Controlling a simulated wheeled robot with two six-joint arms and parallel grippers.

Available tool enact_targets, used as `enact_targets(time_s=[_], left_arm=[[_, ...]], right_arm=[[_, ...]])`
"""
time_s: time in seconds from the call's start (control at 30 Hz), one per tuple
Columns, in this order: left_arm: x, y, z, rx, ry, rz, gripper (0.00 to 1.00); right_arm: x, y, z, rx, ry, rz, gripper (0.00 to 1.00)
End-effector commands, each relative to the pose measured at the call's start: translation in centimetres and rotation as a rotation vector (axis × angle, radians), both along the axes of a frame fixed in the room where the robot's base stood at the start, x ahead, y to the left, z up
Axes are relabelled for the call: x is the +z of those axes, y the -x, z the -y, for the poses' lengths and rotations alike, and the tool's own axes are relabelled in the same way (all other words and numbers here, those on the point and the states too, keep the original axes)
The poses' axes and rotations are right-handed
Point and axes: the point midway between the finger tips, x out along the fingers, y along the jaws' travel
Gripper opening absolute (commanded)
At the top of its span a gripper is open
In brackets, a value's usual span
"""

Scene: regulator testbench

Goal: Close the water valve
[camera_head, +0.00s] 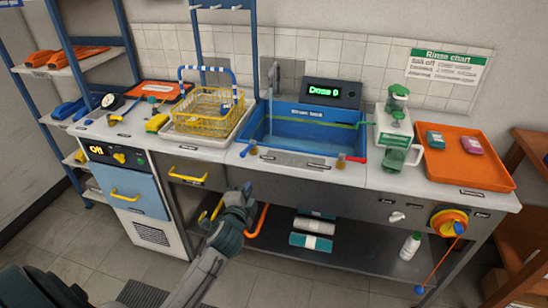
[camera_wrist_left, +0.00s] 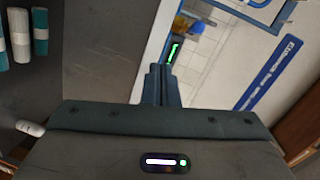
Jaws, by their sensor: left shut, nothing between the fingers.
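Several parts could be the water valve, and I cannot tell which is. A yellow and orange round knob (camera_head: 450,222) is on the bench's right front. A small white lever (camera_head: 396,216) is left of it. Blue (camera_head: 246,149) and red (camera_head: 357,159) handles are at the sink's front corners. Water falls from the tap (camera_head: 275,75) into the blue sink (camera_head: 340,143). My left gripper (camera_head: 247,188) is shut and empty in front of the bench, below the sink's left corner, apart from these parts. Its shut fingers (camera_wrist_left: 162,85) show in the left wrist view. My right gripper is out of view.
A yellow dish rack (camera_head: 205,108) stands left of the sink. A green and white dispenser (camera_head: 394,125) and orange tray (camera_head: 465,170) are at right. An orange pipe (camera_head: 259,221) is near my left gripper. Rolled towels (camera_head: 311,241) and a white bottle (camera_head: 410,246) are on the lower shelf.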

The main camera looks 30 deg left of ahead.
Motion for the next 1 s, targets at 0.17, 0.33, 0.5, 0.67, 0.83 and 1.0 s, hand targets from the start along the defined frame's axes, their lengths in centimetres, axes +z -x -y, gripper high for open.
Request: enact_targets(time_s=[0.17,0.33,0.5,0.67,0.83,1.0], left_arm=[[4.6,0.1,0.2,-0.004,-0.074,0.067,0.0],[5.1,0.1,0.2,-0.004,-0.083,0.076,0.0],[5.1,0.1,0.2,-0.005,-0.082,0.074,0.0],[5.1,-0.6,0.0,-0.004,-0.081,0.073,0.0],[5.1,-3.2,-0.8,-0.004,-0.082,0.075,0.0],[5.0,-6.8,-1.9,-0.003,-0.081,0.073,0.0]], right_arm=[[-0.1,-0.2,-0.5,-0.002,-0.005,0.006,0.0],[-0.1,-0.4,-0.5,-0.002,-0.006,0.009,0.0],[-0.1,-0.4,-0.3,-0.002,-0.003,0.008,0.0],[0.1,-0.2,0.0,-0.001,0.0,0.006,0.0],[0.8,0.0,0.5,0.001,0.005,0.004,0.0],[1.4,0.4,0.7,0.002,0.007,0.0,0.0]])
